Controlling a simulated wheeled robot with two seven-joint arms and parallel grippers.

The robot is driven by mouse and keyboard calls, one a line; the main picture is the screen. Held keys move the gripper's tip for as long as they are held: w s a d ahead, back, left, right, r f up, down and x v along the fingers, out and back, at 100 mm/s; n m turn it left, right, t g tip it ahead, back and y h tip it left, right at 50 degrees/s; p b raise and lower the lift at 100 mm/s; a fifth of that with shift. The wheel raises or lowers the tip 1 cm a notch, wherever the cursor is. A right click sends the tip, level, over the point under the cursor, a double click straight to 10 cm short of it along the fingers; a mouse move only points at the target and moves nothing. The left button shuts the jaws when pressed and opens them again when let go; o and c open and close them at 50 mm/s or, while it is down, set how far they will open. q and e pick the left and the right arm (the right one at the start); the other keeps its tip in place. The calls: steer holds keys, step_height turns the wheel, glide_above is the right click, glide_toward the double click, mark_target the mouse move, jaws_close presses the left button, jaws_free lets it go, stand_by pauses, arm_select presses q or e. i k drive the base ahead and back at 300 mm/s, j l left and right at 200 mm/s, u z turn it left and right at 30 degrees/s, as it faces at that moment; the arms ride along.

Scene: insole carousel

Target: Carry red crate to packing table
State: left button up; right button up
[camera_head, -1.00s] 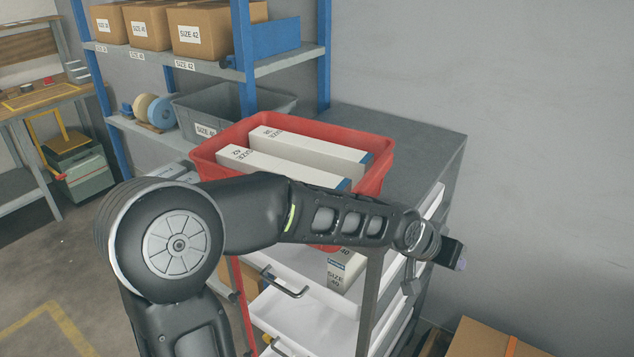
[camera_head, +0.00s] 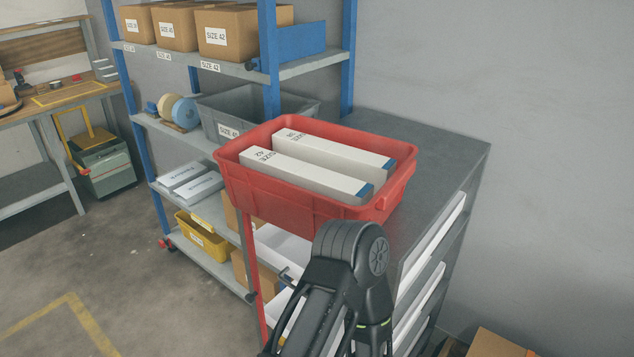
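The red crate (camera_head: 290,204) sits upright on the grey top of a drawer cabinet (camera_head: 445,150). Two long white boxes lie side by side in it; the front box (camera_head: 300,175) and the rear box (camera_head: 335,153) carry size labels. One of my arms rises from the bottom edge in front of the cabinet, with a bent joint below the crate. Neither gripper shows in the picture. A wooden-topped bench (camera_head: 60,97) stands at the far left; I cannot tell whether it is the packing table.
A blue-framed shelf (camera_head: 290,70) with cardboard boxes (camera_head: 170,28), a grey bin (camera_head: 215,105) and a yellow bin (camera_head: 200,240) stands behind and left of the crate. A cardboard box (camera_head: 495,345) is at the lower right. The floor (camera_head: 130,270) at left is clear.

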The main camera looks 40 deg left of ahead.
mark_target(69, 92)
steer(key=k+j+z, duration=0.2)
steer(key=k+j, duration=0.25)
steer(key=j, duration=0.3)
steer(key=k+j+z, duration=0.25)
steer(key=k+j, duration=0.25)
steer(key=j, duration=0.15)
steer(key=j+z, duration=0.1)
steer(key=j, duration=0.35)
steer(key=k+j+z, duration=0.1)
steer(key=j, duration=0.3)
steer(key=k+j+z, duration=0.1)
steer(key=j, duration=0.35)
steer(key=k+j, duration=0.1)
steer(key=j, duration=0.3)
steer(key=j+z, duration=0.15)
steer(key=j, duration=0.3)
steer(key=k+j+z, duration=0.1)
steer(key=j, duration=0.3)
steer(key=k+j+z, duration=0.1)
steer(key=j, duration=0.3)
steer(key=k, duration=0.1)
